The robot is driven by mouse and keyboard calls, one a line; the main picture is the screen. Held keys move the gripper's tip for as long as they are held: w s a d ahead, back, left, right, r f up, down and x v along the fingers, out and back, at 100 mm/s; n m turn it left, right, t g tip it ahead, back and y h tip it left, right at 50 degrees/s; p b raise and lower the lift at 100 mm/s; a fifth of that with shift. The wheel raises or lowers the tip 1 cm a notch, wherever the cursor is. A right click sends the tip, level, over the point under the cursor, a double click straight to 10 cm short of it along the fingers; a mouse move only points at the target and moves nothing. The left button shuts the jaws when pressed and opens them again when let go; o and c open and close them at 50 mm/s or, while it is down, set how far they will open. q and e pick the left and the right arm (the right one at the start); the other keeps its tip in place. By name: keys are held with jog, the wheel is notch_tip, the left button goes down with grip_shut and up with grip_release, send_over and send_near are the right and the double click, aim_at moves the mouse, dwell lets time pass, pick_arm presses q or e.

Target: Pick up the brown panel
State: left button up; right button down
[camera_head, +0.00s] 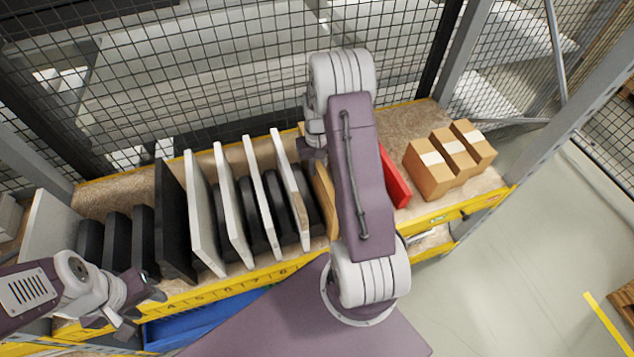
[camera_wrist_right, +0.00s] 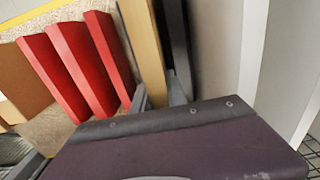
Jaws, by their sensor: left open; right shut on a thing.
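The brown panel (camera_head: 322,200) stands upright in the rack in the head view, mostly hidden behind my right arm. In the right wrist view its tan edge (camera_wrist_right: 147,45) runs down between the fingers of my right gripper (camera_wrist_right: 160,93), which is shut on it. The panel's lower part is out of sight. My left gripper (camera_head: 141,308) is open and empty at the lower left, in front of the rack's front edge.
White panels (camera_head: 232,205) and black dividers (camera_head: 175,220) stand to the left of the brown panel. Red panels (camera_head: 397,180) stand to its right, then cardboard boxes (camera_head: 428,170). A yellow-edged shelf (camera_head: 440,216) carries them, with wire mesh behind.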

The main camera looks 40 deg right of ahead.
jog(key=shift+w+r, duration=0.1)
jog(key=shift+r, duration=0.05)
dwell(0.7)
notch_tip(320, 180, up, 10)
jog(key=shift+f+b, duration=0.1)
jog(key=shift+b, duration=0.65)
